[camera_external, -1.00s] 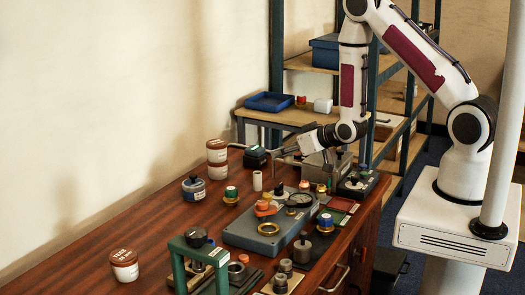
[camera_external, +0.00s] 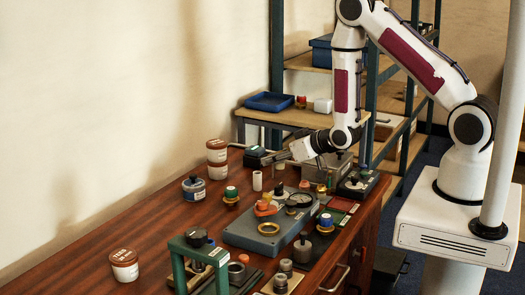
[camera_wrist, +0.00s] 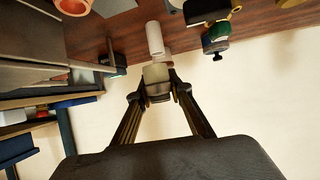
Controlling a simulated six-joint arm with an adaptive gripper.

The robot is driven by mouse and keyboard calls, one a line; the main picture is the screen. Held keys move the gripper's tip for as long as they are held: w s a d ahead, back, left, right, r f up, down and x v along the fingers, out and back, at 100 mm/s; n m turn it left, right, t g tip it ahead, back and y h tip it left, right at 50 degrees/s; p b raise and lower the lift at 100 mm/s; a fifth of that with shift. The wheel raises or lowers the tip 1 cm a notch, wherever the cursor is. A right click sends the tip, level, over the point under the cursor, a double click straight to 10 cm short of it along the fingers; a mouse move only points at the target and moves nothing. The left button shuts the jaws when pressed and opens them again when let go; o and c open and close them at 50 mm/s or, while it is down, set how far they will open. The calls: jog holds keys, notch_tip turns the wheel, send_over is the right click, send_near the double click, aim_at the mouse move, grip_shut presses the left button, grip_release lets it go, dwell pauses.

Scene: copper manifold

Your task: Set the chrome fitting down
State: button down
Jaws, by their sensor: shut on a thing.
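My gripper (camera_wrist: 158,90) is shut on a pale, shiny short cylinder, the chrome fitting (camera_wrist: 157,74), held between its two fingertips in the wrist view. In the external view my gripper (camera_external: 281,160) is above the far part of the wooden workbench (camera_external: 140,235), tilted down to the left. The fitting is too small there to make out clearly. Whether it touches anything below cannot be told.
A white cylinder (camera_external: 257,181) stands close to my gripper; it also shows in the wrist view (camera_wrist: 155,38). A black box (camera_external: 255,157) is just behind. A grey-blue plate (camera_external: 245,235) with several parts lies nearer. Bare wood is free at the left.

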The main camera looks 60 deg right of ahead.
jog(key=w+a+n+y, duration=0.3)
jog(key=w+a, duration=1.3)
jog(key=a, duration=0.3)
jog(key=r, duration=0.1)
send_over(169, 208)
jog(key=shift+n+y, duration=0.3)
jog(key=shift+s+f, duration=0.1)
jog(key=shift+f, duration=0.05)
jog(key=shift+f, duration=3)
jog(key=shift+f, duration=1.85)
jog(key=shift+f, duration=0.15)
jog(key=c, duration=1.8)
grip_release()
